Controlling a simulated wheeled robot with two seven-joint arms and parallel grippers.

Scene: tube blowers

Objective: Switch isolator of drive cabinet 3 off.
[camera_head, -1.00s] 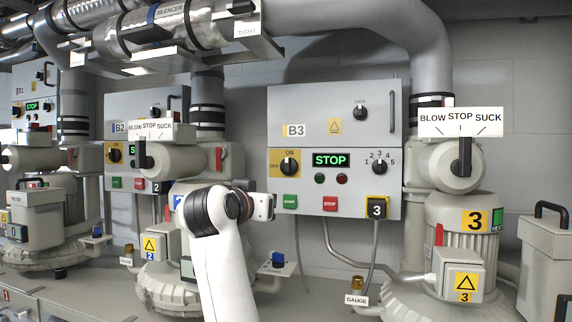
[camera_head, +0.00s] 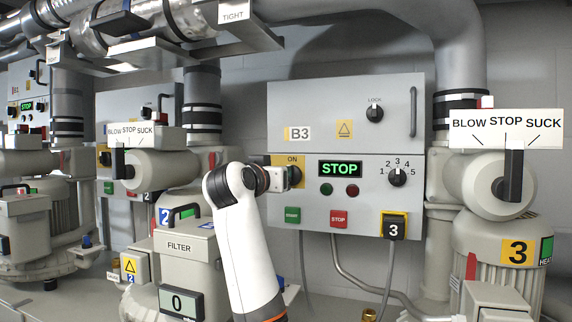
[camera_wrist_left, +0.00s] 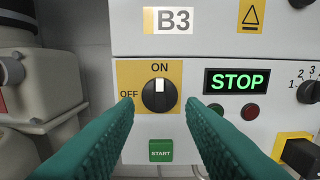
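Drive cabinet 3, labelled B3 (camera_head: 350,120), hangs on the wall in the head view. Its isolator is a black round knob (camera_wrist_left: 160,96) on a yellow plate marked ON and OFF; its white mark points up to ON in the left wrist view. In the head view the knob (camera_head: 295,174) is partly hidden by my left gripper (camera_head: 277,177), at the plate's left edge. In the left wrist view my left gripper's green fingers (camera_wrist_left: 163,108) are open, one to each side of the knob and apart from it, with nothing between them. My right gripper is not in view.
The cabinet's display (camera_head: 340,168) reads STOP. Below are a green START button (camera_head: 292,215) and a red STOP button (camera_head: 338,219). A selector (camera_head: 397,177) sits to the right. A filter housing (camera_head: 185,265) stands left of my arm, and blower 3 (camera_head: 505,250) stands at right.

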